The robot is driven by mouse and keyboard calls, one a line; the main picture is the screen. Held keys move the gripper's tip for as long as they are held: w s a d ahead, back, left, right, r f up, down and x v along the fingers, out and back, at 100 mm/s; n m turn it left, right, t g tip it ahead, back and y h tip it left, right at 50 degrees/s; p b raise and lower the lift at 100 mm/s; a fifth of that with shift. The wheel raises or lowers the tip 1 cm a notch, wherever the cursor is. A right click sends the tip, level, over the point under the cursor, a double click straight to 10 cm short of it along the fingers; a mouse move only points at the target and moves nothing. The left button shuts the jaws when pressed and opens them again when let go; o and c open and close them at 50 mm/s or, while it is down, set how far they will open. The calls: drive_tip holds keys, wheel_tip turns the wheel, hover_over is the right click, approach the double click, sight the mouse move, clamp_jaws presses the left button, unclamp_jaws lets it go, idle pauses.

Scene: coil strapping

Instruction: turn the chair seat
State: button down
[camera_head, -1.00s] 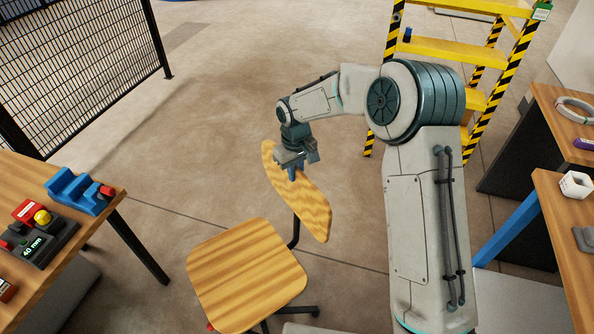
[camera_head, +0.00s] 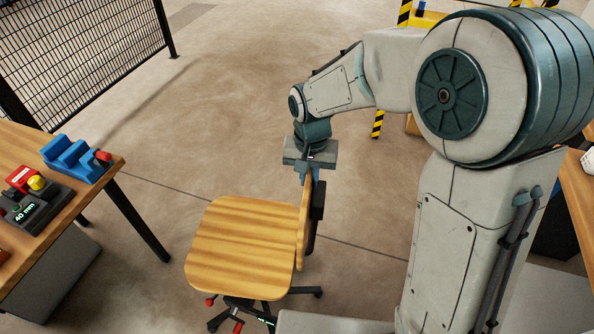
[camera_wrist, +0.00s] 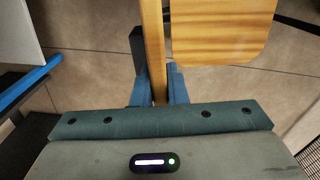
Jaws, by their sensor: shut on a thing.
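The chair has a wooden striped seat (camera_head: 245,246) in the lower middle of the head view, on a dark wheeled base (camera_head: 240,312) with red parts. Its wooden backrest (camera_head: 303,225) stands edge-on at the right side of the seat, with a dark support behind it. My gripper (camera_head: 311,172) is at the top edge of the backrest, pointing down. In the wrist view, the blue fingers (camera_wrist: 158,86) are on both sides of the backrest (camera_wrist: 154,45), shut on it. The seat (camera_wrist: 218,25) shows to its right there.
A wooden table (camera_head: 90,195) at left holds a blue holder (camera_head: 75,158) and a control box with a display (camera_head: 30,208). A mesh fence (camera_head: 75,50) stands behind. Yellow-black steps and another table are partly hidden behind my arm. The floor beyond the chair is clear.

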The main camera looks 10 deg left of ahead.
drive_tip(key=shift+s+a+m+b, duration=0.15)
drive_tip(key=shift+s+m+b, duration=0.15)
drive_tip(key=shift+s+m, duration=0.65)
drive_tip(key=shift+s+n, duration=0.25)
drive_tip(key=c, duration=1.4)
unclamp_jaws()
drive_tip(key=shift+c, duration=0.2)
wheel_tip(320, 180, up, 14)
drive_tip(key=shift+f, duration=0.1)
